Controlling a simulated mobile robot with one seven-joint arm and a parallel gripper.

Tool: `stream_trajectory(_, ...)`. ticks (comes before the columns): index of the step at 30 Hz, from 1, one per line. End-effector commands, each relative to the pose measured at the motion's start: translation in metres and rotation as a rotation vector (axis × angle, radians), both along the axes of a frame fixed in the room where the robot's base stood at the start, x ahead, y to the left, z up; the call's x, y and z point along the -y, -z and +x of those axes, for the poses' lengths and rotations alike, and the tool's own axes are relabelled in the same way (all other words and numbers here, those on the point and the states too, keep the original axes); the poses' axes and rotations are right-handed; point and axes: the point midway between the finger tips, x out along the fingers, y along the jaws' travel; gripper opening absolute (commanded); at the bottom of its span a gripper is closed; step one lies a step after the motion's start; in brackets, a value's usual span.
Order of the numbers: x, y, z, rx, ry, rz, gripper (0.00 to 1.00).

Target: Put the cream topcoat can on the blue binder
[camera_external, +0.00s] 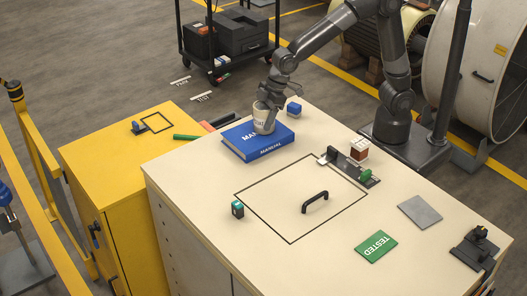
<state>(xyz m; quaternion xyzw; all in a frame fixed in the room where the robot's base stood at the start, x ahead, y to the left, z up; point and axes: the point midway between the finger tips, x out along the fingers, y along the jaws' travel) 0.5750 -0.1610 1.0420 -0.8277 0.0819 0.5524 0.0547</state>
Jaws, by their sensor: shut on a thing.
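The blue binder (247,142), marked "MANUAL", lies flat at the far left part of the cream bench top. The cream topcoat can (258,109) is upright over the right part of the binder's top. My gripper (266,121) reaches down from above right and is shut on the can. The can's lower part is partly hidden by my gripper, and I cannot tell whether its base touches the binder.
A small blue box (294,110) stands behind the binder, and a brown-and-white container (359,150) to its right. A black handle (315,202), a teal box (237,209) and a green "TESTED" plate (376,247) are nearer. The outlined square is mostly clear. A yellow cabinet (100,165) adjoins at left.

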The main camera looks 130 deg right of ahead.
Motion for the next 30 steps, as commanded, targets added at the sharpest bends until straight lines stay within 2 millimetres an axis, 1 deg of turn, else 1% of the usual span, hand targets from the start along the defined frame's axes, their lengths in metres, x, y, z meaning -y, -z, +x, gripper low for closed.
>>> stream_trajectory(4,0.000,-0.001,0.000,0.002,0.000,0.000,0.31)
stream_trajectory(8,0.000,0.002,0.000,0.001,0.000,0.000,0.31)
stream_trajectory(9,0.000,0.003,0.000,0.000,0.000,0.000,0.68)
stream_trajectory(16,0.000,0.002,0.000,0.000,0.000,0.000,0.86)
stream_trajectory(17,0.000,0.002,0.000,0.000,0.000,0.000,0.88)
stream_trajectory(25,0.000,0.000,0.000,0.001,0.000,0.000,0.88)
stream_trajectory(28,0.000,-0.009,-0.003,0.001,0.000,-0.001,0.88)
stream_trajectory(30,-0.001,-0.020,-0.007,0.004,0.000,-0.002,0.88)
